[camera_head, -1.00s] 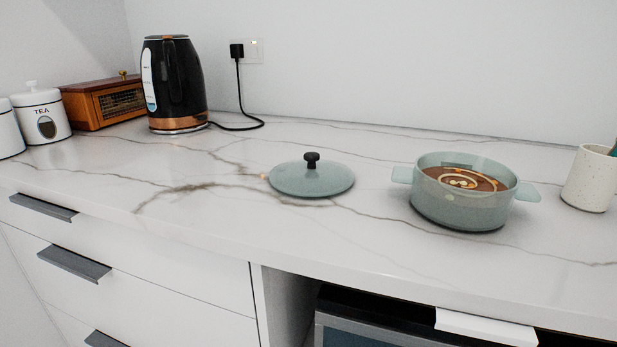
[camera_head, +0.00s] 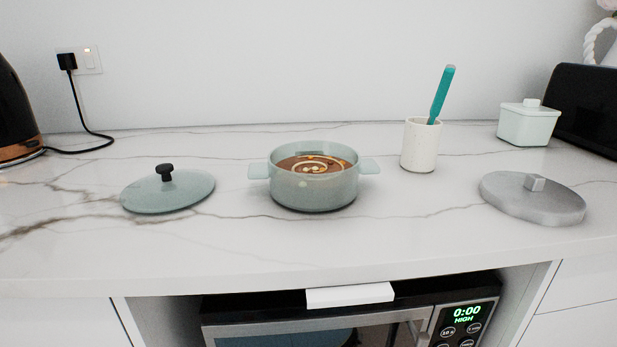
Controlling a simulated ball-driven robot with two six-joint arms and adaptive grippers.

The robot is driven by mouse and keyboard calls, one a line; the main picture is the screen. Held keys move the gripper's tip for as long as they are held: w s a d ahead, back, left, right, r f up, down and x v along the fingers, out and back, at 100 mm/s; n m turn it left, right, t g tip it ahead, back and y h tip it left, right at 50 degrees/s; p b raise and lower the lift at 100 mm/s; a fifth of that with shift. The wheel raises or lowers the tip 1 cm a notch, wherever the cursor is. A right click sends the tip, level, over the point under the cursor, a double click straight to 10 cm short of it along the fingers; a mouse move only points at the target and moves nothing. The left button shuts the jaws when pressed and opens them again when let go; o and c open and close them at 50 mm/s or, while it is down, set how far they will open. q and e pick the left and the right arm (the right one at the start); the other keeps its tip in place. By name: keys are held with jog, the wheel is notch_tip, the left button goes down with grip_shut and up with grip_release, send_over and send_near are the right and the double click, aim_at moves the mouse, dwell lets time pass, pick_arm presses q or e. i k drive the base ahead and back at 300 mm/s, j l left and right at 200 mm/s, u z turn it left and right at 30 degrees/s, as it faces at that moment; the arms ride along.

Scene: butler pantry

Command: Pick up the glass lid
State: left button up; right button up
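The glass lid (camera_head: 168,194) is a round, pale green, see-through disc with a black knob (camera_head: 165,171) on top. It lies flat on the marble counter, left of the pot. The pale green pot (camera_head: 314,188) has two side handles and holds brown soup with a cream swirl. A second, grey lid (camera_head: 532,199) with a square knob lies on the counter at the right. Neither of my grippers shows in the head view.
A speckled cup (camera_head: 420,147) with a teal utensil (camera_head: 441,94) stands right of the pot. A pale lidded box (camera_head: 528,123) and a black appliance (camera_head: 589,108) are at the back right. A black kettle (camera_head: 14,115) stands at the left. A microwave (camera_head: 350,322) sits below. The front counter strip is clear.

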aim_at(168, 188)
jog(key=k+l+u, duration=0.1)
jog(key=u, duration=0.3)
jog(key=k+l+u, duration=0.1)
jog(key=u, duration=0.25)
jog(key=k+l+u, duration=0.1)
jog(key=u, duration=0.3)
jog(key=k+l+u, duration=0.15)
jog(key=u, duration=0.2)
